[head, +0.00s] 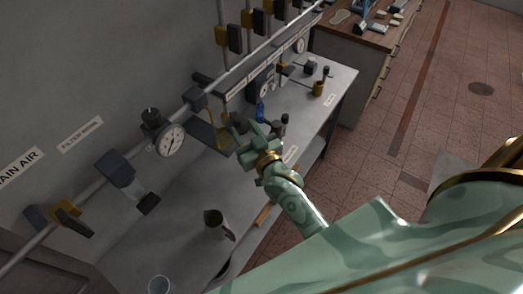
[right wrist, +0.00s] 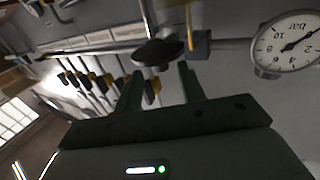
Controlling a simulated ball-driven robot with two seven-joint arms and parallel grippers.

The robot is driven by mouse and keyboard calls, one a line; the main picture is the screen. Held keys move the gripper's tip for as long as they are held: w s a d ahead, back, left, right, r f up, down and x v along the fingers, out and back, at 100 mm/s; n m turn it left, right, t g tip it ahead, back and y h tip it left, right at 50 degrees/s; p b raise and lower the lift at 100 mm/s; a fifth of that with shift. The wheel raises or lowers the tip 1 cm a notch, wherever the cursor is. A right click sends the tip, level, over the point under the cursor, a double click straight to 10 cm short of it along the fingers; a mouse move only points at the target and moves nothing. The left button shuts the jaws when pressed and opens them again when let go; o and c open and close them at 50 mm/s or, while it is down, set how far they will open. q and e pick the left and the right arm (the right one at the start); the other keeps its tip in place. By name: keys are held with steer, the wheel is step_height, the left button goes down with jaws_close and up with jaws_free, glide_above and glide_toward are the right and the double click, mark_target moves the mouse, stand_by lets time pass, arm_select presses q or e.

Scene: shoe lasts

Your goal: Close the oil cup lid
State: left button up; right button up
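A dark, round, lid-like piece (right wrist: 158,52) on a thin rod shows just beyond the fingertips. It looks apart from them. I cannot tell for certain whether it is the oil cup lid. The oil cup itself is not clearly made out; the gripper hides part of that area in the head view. My left gripper is not in view.
The pipe (head: 97,187) carries a pressure gauge (head: 172,141) and several valves. A blue bottle (head: 260,111) stands behind my gripper. The bench between jug and wall is clear.

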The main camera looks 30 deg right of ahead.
steer(key=s+b, duration=0.1)
steer(key=s, duration=1)
steer(key=shift+s, duration=0.35)
steer(key=shift+d, duration=0.1)
